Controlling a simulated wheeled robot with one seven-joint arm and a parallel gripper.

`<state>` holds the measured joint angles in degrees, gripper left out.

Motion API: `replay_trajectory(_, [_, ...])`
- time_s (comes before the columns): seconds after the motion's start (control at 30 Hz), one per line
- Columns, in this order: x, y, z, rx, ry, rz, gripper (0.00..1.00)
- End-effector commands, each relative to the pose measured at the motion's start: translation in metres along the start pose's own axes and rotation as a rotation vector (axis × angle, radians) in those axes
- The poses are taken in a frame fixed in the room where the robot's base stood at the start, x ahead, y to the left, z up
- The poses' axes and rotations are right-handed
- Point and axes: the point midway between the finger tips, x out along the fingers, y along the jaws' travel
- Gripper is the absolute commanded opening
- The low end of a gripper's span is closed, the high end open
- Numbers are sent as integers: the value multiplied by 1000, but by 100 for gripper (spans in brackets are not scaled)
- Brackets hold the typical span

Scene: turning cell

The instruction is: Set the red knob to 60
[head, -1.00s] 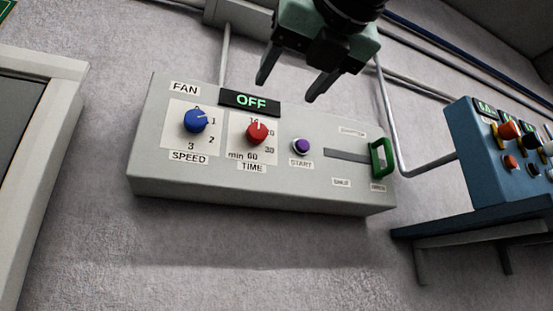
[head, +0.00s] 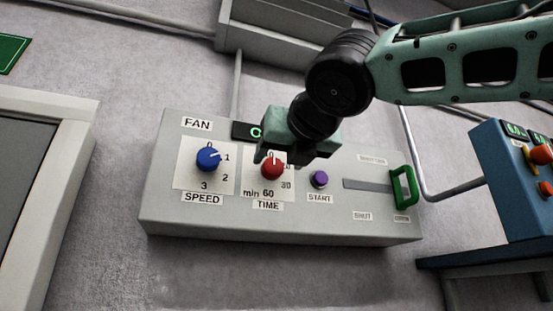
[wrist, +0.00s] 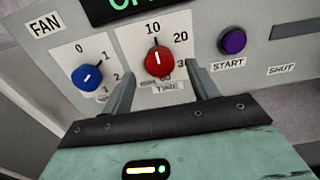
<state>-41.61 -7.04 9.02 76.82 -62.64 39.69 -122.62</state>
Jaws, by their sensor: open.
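The red knob (head: 271,169) is the TIME dial on the grey FAN panel (head: 230,222). In the wrist view the red knob (wrist: 159,63) has a white pointer line aimed up, about at the 10 mark. 20 and 30 are on its right; 60 is below it in the head view. My gripper (head: 275,160) is open at the knob. In the wrist view the fingers of my gripper (wrist: 160,74) are on either side of the knob's lower part; I cannot tell whether they touch it. My gripper partly hides the dial's marks.
A blue SPEED knob (head: 208,159) is close on the left, a purple START button (head: 320,179) on the right. Further right is a slider with a green handle (head: 403,187). A blue control box (head: 512,180) stands at far right. The display (wrist: 125,8) is partly cut off.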

Motion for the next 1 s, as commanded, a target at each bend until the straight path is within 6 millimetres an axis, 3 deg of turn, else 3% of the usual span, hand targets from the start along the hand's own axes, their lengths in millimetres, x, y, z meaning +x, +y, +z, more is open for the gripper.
replay_trajectory(0.2, [25,0,1,0,0,1,60])
replay_trajectory(0.57, [30,0,0,0,0,1,60])
replay_trajectory(0.73, [30,0,0,0,0,1,18])
replay_trajectory(1.0, [30,0,0,13,0,0,15])
